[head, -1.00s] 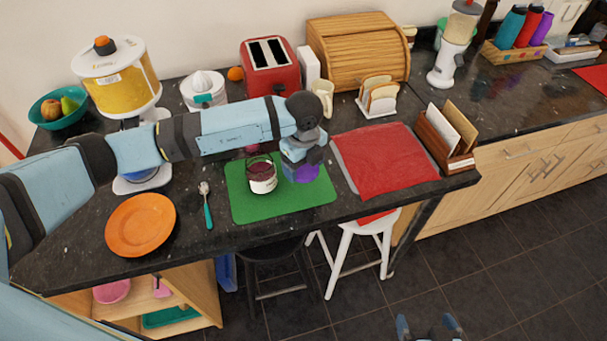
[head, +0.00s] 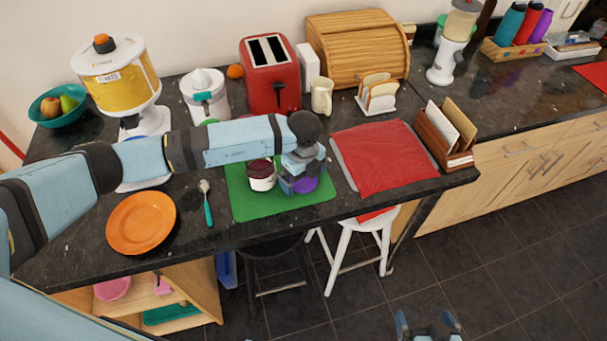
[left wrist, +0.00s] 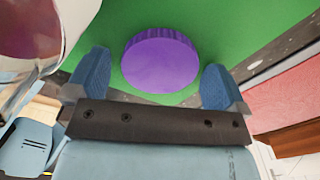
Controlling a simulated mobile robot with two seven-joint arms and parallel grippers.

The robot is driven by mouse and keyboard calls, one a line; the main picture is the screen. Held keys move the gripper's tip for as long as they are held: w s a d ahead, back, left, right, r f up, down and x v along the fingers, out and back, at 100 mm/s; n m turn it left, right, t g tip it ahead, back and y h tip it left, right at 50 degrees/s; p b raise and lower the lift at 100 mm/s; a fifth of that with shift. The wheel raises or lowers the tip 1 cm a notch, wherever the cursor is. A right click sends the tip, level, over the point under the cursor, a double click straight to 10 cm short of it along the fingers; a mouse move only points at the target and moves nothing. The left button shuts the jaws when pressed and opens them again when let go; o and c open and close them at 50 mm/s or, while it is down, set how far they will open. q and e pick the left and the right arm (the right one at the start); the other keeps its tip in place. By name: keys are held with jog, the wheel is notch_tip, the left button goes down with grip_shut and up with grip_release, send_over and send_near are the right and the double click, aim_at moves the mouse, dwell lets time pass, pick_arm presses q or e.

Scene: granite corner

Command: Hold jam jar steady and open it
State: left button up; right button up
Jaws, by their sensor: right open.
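The jam jar (head: 262,181) stands upright on the green mat (head: 255,208), with its lid off and dark red jam showing at the top. Part of the jar also shows at the upper left of the left wrist view (left wrist: 32,28). The purple lid (left wrist: 160,60) is off the jar, over the green mat to the jar's right; it appears to lie flat. My left gripper (head: 303,186) is just above the lid, its fingers spread either side with gaps. My right gripper (head: 428,326) is open and empty at the bottom of the head view, away from the counter.
An orange plate (head: 141,222) and a spoon (head: 207,205) lie left of the mat. A red cloth (head: 384,157) and a napkin holder (head: 447,140) are to the right. The toaster (head: 271,76) and mug (head: 321,97) stand behind. The counter's front edge is close to the mat.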

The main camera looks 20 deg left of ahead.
pick_arm(q)
jog(key=shift+r, duration=0.6)
notch_tip(320, 180, up, 11)
jog(key=b, duration=0.1)
jog(key=shift+b, duration=0.35)
